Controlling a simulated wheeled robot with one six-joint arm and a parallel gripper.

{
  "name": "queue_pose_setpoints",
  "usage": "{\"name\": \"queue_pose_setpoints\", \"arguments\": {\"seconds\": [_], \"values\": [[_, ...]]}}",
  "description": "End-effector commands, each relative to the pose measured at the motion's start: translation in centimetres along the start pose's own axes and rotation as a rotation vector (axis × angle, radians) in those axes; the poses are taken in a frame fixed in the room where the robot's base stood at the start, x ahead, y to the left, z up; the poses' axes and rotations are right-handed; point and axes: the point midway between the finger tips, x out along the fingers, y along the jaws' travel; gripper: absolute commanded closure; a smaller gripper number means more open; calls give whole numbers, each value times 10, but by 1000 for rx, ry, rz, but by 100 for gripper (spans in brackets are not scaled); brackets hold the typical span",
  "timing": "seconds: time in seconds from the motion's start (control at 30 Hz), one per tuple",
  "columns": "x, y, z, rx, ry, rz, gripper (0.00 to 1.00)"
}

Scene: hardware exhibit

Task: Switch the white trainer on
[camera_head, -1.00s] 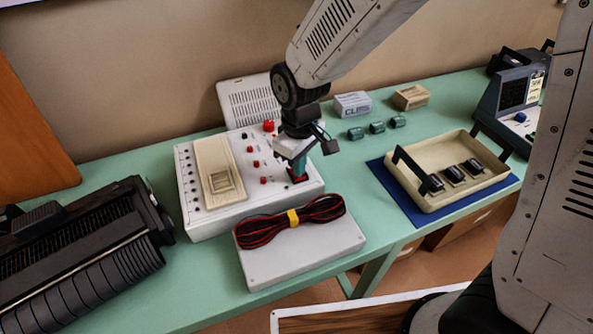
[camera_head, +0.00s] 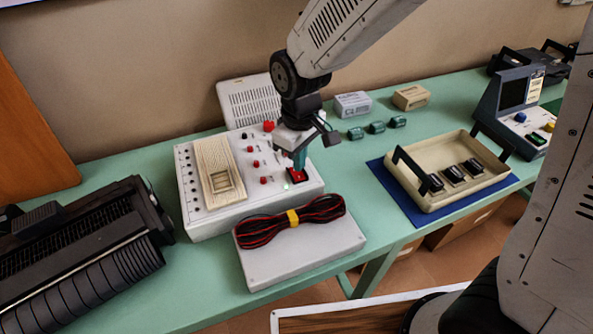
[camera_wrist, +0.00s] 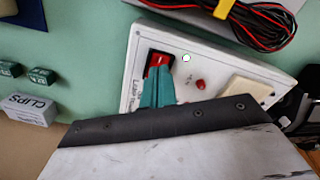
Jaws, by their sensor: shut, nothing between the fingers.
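The white trainer (camera_head: 205,222) stands on the green bench, with a beige breadboard (camera_head: 216,165) and several red and black knobs on top. Its red rocker switch (camera_head: 297,176) sits in a black frame near the right front corner; it also shows in the wrist view (camera_wrist: 157,60). A small lamp beside the switch glows pale green (camera_head: 286,187) and looks bright in the wrist view (camera_wrist: 186,58). My gripper (camera_head: 299,166) points down with its teal fingers shut and empty. The fingertips are at the switch and partly cover it; in the wrist view (camera_wrist: 157,80) they appear to touch it.
A grey box (camera_head: 300,258) with a coil of red and black cable (camera_head: 290,220) lies in front of the trainer. A beige tray (camera_head: 440,200) stands on a blue mat to the right. Green components and a CLIPS box (camera_wrist: 30,108) are behind.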

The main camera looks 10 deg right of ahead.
Motion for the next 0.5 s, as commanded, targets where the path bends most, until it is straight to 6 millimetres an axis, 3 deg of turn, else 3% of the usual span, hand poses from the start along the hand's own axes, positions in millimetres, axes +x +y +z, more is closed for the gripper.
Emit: {"name": "queue_pose_setpoints", "arguments": {"seconds": [0.5], "values": [[-40,0,0,0,2,1,100]]}}
